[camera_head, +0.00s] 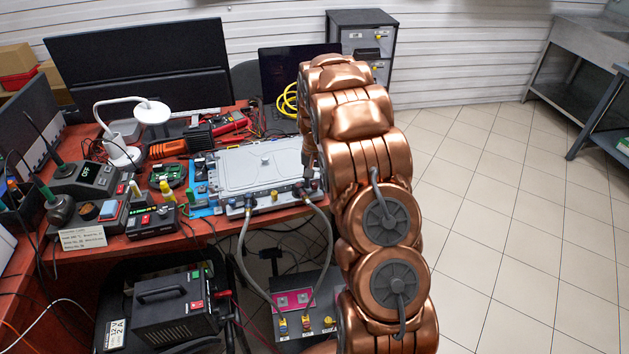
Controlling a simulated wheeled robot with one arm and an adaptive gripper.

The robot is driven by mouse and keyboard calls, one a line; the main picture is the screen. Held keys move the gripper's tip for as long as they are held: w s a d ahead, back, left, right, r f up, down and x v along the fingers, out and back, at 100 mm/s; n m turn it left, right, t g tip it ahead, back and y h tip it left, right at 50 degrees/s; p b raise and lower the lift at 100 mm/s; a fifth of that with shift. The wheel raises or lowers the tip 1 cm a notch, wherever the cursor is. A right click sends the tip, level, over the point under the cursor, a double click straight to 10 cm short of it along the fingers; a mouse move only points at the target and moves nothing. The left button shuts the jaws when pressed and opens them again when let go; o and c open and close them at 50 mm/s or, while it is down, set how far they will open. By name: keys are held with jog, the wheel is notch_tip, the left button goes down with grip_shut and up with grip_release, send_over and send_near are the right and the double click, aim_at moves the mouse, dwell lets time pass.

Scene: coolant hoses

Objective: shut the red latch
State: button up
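A grey flat-lidded unit (258,166) lies on the red bench, with hose fittings along its front edge. One grey hose (241,262) runs down from its front left fitting, and another hose (329,236) from its front right corner. Both lead towards a lower grey box (300,328) with a pink panel and small yellow-marked fittings. I cannot make out a red latch for certain at this size. My copper arm reaches up and over beside the unit's right end. A dark part by that corner may be my gripper (313,178); its fingers are mostly hidden behind my arm.
A black power supply (172,310) stands low at the left. The tiled floor (500,200) on the right is clear.

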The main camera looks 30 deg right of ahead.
aim_at(315, 183)
notch_tip(315, 183, up, 12)
dwell(0.6)
jog(key=shift+a, duration=0.1)
